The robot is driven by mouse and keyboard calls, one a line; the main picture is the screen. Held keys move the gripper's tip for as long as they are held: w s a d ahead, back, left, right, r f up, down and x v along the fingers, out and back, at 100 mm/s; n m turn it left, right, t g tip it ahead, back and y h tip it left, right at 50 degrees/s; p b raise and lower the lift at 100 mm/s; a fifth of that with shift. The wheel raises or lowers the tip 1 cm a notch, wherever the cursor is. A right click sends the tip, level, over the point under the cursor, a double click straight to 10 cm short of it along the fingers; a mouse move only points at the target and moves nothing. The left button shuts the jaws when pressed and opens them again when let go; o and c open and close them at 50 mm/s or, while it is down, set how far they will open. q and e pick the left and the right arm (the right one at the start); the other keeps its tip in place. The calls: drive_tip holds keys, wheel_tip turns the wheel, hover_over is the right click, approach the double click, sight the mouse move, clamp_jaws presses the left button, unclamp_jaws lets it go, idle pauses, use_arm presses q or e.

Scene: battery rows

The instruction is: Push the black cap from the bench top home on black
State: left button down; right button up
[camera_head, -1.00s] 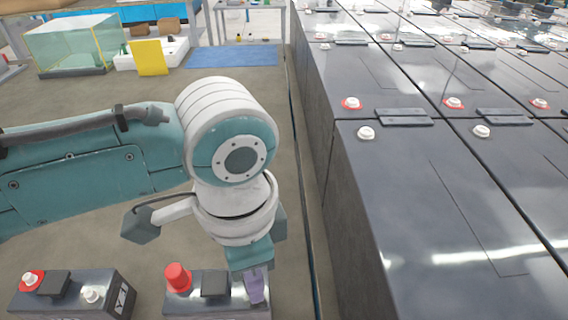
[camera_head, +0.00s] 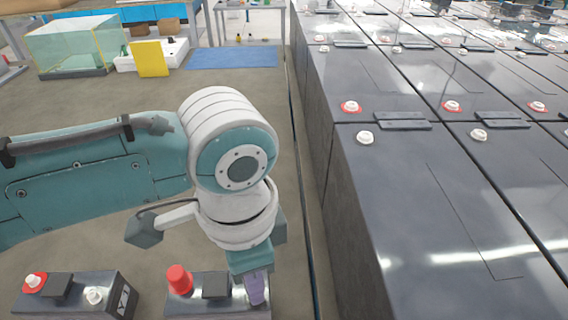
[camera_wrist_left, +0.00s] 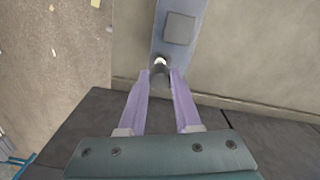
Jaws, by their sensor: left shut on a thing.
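My left gripper (camera_head: 256,288) points down over the right end of the near battery (camera_head: 237,308). In the left wrist view its lilac fingers (camera_wrist_left: 160,85) are shut on a small dark piece, the black cap (camera_wrist_left: 158,76). A white post (camera_wrist_left: 159,62), the black terminal, shows just beyond the cap. I cannot tell whether cap and post touch. The battery's other end carries a red cap (camera_head: 179,279), with a dark block (camera_head: 216,285) between. My right gripper is out of view.
Another battery (camera_head: 75,298) with bare posts stands to the left. A long block of big dark batteries (camera_head: 400,200) fills the right side, close to my left wrist. A glass tank (camera_head: 72,48), a yellow panel (camera_head: 149,58) and a blue mat (camera_head: 232,57) lie far back.

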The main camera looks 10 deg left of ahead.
use_arm(q)
drive_tip(key=shift+f, duration=0.15)
drive_tip(key=shift+f, duration=0.35)
drive_tip(key=shift+f+b, duration=0.75)
drive_tip(key=shift+f, duration=0.25)
idle(1.4)
drive_tip(key=shift+c, duration=0.3)
unclamp_jaws()
idle(0.5)
drive_tip(key=shift+r, duration=0.1)
drive_tip(key=shift+r+p, duration=3.45)
drive_tip(key=shift+p, duration=0.5)
